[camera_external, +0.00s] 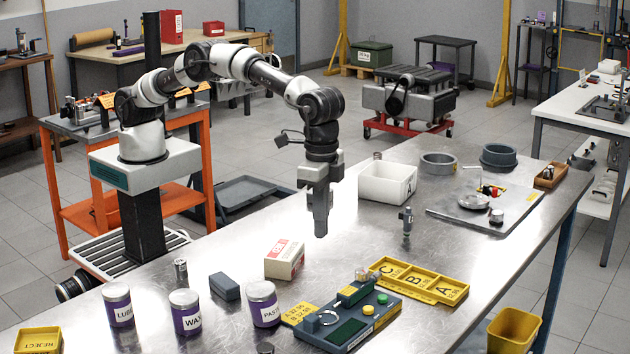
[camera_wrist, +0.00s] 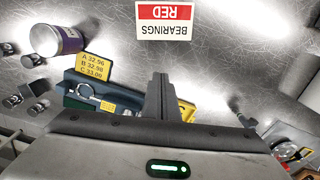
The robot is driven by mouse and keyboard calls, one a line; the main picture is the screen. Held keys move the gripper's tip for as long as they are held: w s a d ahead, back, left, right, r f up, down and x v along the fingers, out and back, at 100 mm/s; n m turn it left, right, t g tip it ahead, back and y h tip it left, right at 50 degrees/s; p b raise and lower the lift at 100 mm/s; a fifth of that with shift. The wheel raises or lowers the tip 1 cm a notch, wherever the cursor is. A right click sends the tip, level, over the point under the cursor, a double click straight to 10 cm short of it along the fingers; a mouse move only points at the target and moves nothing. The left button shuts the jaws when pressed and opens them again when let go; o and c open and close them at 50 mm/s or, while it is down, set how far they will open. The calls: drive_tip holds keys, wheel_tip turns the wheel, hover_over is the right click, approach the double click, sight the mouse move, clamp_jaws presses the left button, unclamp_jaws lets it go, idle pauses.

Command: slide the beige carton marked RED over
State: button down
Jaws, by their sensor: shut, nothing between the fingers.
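The beige carton marked RED (camera_external: 285,260) stands on the metal workbench, left of the middle in the external view. In the wrist view the carton (camera_wrist: 164,20) shows at the top edge, its red and white label reading BEARINGS RED upside down; part of it is cut off by the frame. My gripper (camera_external: 320,232) points down above the bench, to the right of the carton and apart from it. Its fingers (camera_wrist: 161,80) are shut together with nothing between them. The carton's underside is hidden.
A dark block (camera_external: 224,287) and labelled purple jars (camera_external: 263,304) stand left of and in front of the carton. A grey-blue gauge fixture (camera_external: 345,318) and a yellow lettered tray (camera_external: 420,281) lie in front and to the right. A white bin (camera_external: 387,184) stands behind my gripper.

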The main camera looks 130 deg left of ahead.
sight(290, 249)
wheel_tip(290, 249, down, 9)
drive_tip(key=shift+s, duration=0.1)
drive_tip(key=s, duration=0.2)
drive_tip(key=shift+s+d+r+p, duration=0.15)
drive_tip(key=shift+s+d+p, duration=0.2)
drive_tip(key=shift+s+d, duration=0.15)
drive_tip(key=shift+s, duration=0.4)
drive_tip(key=shift+s+d, duration=0.1)
drive_tip(key=shift+s, duration=0.25)
drive_tip(key=shift+s+d+b, duration=0.2)
drive_tip(key=shift+s, duration=0.55)
drive_tip(key=shift+s+d+b, duration=0.15)
drive_tip(key=shift+s, duration=0.55)
drive_tip(key=shift+w, duration=0.1)
